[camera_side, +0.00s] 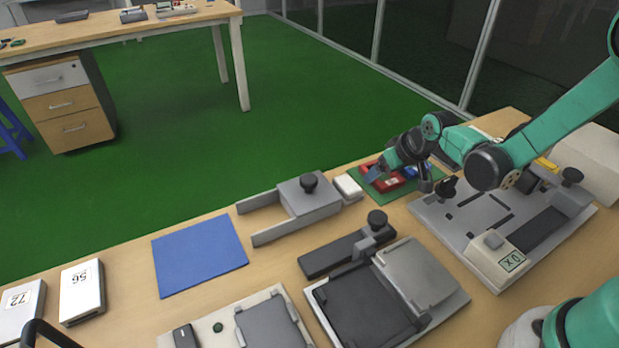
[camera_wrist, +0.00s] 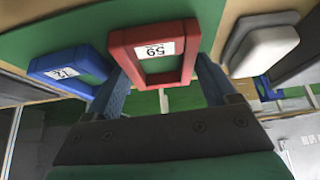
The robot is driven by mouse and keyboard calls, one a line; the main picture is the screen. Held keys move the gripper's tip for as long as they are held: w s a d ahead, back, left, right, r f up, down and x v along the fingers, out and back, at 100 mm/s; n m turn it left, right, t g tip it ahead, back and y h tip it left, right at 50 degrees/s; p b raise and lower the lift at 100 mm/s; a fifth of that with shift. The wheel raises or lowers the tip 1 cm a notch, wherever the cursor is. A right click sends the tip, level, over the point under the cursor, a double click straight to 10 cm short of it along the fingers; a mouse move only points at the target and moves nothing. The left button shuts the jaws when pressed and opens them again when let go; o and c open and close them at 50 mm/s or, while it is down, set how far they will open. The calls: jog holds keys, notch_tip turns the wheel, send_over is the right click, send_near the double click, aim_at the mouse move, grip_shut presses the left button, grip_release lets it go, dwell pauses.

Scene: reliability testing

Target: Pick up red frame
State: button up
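The red frame (camera_side: 394,184) lies on a green mat (camera_side: 404,197) at the back edge of the table, partly hidden by my gripper in the side view. In the wrist view the red frame (camera_wrist: 122,58) has a white label reading 59. My gripper (camera_side: 388,171) is down at the frame. In the wrist view my gripper (camera_wrist: 161,68) has its two blue fingers wide apart, one on each side of the frame's near part. I cannot tell whether the fingers touch it.
A blue frame (camera_wrist: 97,59) lies close beside the red one, left of the left finger. A white block (camera_wrist: 262,52) stands to the right. In the side view a grey fixture with a black knob (camera_side: 308,197) and a large grey device (camera_side: 480,222) flank the mat.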

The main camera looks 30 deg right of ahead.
jog(key=shift+c, duration=0.7)
jog(key=shift+r, duration=0.1)
